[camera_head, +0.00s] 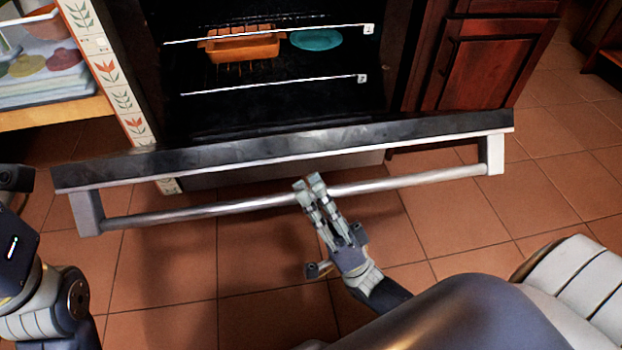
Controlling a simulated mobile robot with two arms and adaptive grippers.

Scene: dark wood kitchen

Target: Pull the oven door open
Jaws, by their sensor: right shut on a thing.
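The oven door (410,137) is partly open, tilted out toward me, with its dark top edge running across the view. Its long metal handle bar (420,179) is held off the door by a bracket at each end. My right gripper (310,184) is shut on the handle bar near its middle. The oven cavity (280,95) is open to view above the door. My left arm shows at the left edge, but its gripper is not in view.
An orange dish (240,46) and a teal plate (315,39) sit on a rack inside the oven. An open shelf (55,112) with cloths is at the left, and a red-brown wooden cabinet (487,70) at the right. Tiled floor (165,262) lies clear below the door.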

